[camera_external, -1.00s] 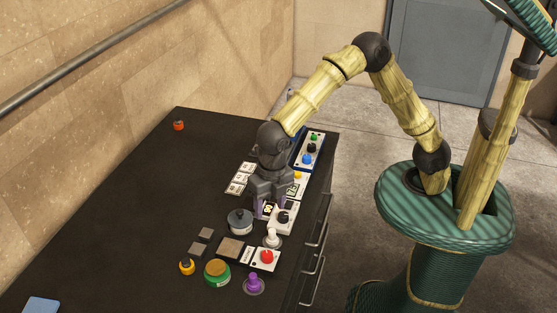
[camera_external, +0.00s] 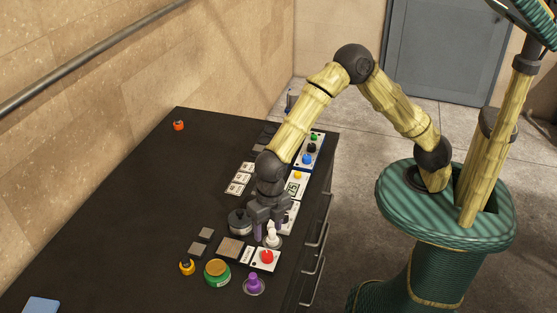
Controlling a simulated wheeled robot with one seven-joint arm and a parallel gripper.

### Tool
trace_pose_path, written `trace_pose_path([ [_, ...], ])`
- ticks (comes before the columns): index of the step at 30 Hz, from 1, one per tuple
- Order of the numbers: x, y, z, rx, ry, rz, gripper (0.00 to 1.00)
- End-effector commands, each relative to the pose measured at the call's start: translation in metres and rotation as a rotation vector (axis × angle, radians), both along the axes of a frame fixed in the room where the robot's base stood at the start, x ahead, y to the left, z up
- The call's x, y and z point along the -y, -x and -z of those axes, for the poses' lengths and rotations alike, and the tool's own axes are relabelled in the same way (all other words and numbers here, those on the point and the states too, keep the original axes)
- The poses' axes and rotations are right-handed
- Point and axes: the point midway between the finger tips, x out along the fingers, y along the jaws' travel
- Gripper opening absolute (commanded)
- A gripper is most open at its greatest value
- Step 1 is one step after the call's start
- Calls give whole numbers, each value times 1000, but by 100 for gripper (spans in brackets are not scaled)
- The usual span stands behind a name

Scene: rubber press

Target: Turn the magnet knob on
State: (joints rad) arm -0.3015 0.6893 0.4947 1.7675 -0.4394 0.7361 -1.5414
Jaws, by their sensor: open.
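My gripper (camera_external: 270,231) points down over the right side of the black bench, with its two purple-grey fingers apart. The fingers are beside a white upright knob (camera_external: 272,238), which stands on a round base; I cannot tell whether they touch it. A white panel (camera_external: 291,218) with a dark knob is just behind the gripper and partly hidden by it. No label reads clearly enough to tell which one is the magnet knob.
A dark grey lidded pot (camera_external: 239,222) stands close left of the gripper. In front are a red button panel (camera_external: 266,258), a purple knob (camera_external: 253,284) and a green round tin (camera_external: 217,273). A blue-edged panel (camera_external: 309,152) is behind. The bench's left side is mostly clear.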

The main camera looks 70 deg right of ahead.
Motion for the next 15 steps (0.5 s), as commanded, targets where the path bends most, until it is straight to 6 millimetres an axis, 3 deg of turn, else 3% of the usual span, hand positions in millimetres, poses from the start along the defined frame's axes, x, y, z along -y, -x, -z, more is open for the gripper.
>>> trace_pose_path([
  [15,-4,-2,86,-3,1,0,53],
])
